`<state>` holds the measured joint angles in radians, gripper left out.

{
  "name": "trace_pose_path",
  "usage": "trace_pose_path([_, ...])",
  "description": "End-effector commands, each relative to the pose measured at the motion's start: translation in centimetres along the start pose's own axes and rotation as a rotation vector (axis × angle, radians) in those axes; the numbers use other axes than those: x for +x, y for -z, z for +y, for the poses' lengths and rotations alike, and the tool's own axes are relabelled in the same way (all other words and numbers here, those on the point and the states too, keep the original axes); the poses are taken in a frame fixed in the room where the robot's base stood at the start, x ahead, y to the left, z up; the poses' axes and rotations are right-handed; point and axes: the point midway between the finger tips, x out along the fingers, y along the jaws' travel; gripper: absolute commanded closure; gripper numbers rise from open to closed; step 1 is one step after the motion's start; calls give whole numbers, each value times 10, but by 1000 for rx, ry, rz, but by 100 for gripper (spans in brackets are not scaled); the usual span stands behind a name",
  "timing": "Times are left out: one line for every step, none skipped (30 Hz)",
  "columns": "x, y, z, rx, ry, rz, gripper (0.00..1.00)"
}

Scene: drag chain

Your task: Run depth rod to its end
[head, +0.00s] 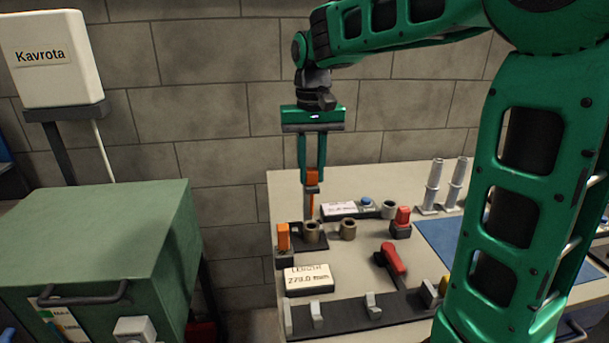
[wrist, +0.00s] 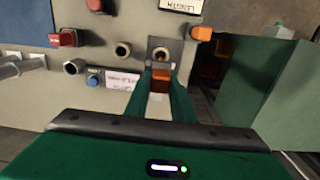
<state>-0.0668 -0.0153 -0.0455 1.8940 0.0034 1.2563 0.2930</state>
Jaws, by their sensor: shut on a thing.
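My gripper (head: 312,180) points down above the back left of the bench and is shut on an orange handle (head: 313,176). A thin rod (head: 310,204) hangs below the handle; I take the two to be the depth rod. Its lower end is near a dark block (head: 295,230) and a brown ring (head: 312,231); I cannot tell whether it is inside anything. In the wrist view the orange handle (wrist: 160,82) sits between my green fingers, close to a grey block with a round hole (wrist: 160,54).
A LENGTH display (head: 309,279), seeming to read 279.0, lies in front. A second orange block (head: 283,238) stands left, another brown ring (head: 348,229) right. A red lever (head: 393,259), red switch (head: 402,222) and grey cylinders (head: 434,186) stand further right. A green cabinet (head: 100,240) is left.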

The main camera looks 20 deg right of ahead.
Motion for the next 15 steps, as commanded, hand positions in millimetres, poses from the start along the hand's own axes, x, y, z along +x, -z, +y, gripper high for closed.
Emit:
trace_pose_path([-5,2,-1,0,4,12,100])
trace_pose_path([-5,2,0,1,4,13,100])
trace_pose_path([-5,2,0,1,4,13,100])
trace_pose_path([-5,2,0,1,4,14,74])
trace_pose_path([-5,2,0,1,4,14,66])
trace_pose_path([-5,2,0,1,4,13,59])
trace_pose_path([-5,2,0,1,4,12,59])
trace_pose_path([-4,2,1,2,4,11,59])
trace_pose_path([-4,2,1,2,3,10,59])
trace_pose_path([-4,2,1,3,3,10,59])
trace_pose_path([-4,2,1,3,3,10,59])
trace_pose_path([-4,2,2,3,3,9,59])
trace_pose_path([-3,2,2,3,3,9,59])
trace_pose_path([-3,2,2,3,3,9,59])
trace_pose_path([-4,2,2,3,3,8,59])
